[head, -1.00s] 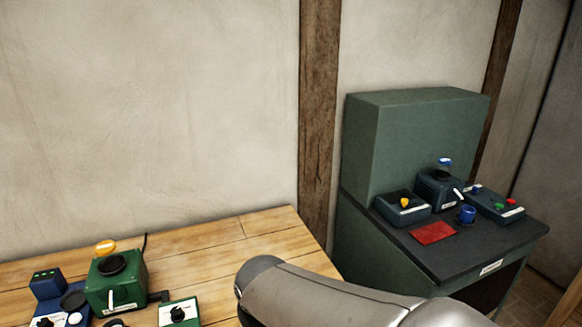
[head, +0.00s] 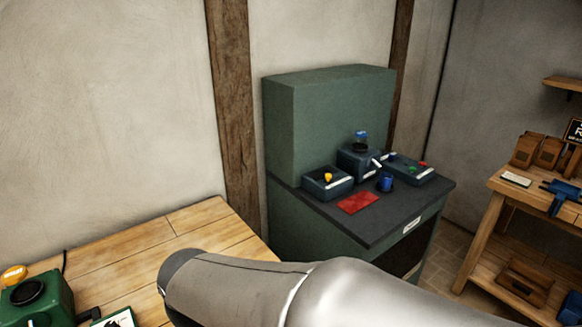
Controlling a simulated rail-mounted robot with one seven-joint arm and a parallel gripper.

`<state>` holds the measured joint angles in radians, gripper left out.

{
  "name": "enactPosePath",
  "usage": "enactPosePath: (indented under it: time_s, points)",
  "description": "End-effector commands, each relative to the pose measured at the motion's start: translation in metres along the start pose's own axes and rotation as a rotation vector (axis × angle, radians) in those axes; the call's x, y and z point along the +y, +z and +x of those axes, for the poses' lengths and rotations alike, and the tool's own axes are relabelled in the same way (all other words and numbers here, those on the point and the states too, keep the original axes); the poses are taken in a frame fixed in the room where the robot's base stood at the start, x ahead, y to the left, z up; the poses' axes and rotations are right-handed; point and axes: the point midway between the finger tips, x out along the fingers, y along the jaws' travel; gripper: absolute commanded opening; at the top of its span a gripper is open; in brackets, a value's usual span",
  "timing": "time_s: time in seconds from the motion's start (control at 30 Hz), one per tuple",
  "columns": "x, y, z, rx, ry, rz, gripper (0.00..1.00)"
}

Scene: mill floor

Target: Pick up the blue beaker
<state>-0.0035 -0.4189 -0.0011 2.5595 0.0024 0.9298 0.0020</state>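A small blue beaker (head: 386,183) stands upright on the dark top of the green cabinet (head: 340,217), right of a red mat. Another small blue item (head: 361,137) sits on top of the dark machine behind it; I cannot tell exactly what it is. My arm crosses the bottom of the head view, in front of the wooden table. My gripper is outside the picture, and nothing shows whether it holds anything.
A red mat (head: 358,202) lies beside the beaker. A wooden table (head: 190,235) is at left, a wooden shelf bench (head: 497,235) at right.

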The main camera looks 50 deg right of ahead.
Motion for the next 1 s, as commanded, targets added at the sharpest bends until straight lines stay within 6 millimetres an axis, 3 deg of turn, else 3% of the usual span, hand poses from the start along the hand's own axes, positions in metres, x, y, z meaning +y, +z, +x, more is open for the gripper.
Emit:
enactPosePath:
  time_s: [0.4,0.47,0.67,1.0]
  points:
    - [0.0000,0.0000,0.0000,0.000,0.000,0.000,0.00]
    - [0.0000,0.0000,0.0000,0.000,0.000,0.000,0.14]
    - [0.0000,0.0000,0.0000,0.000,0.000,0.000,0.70]
    - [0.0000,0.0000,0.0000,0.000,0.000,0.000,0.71]
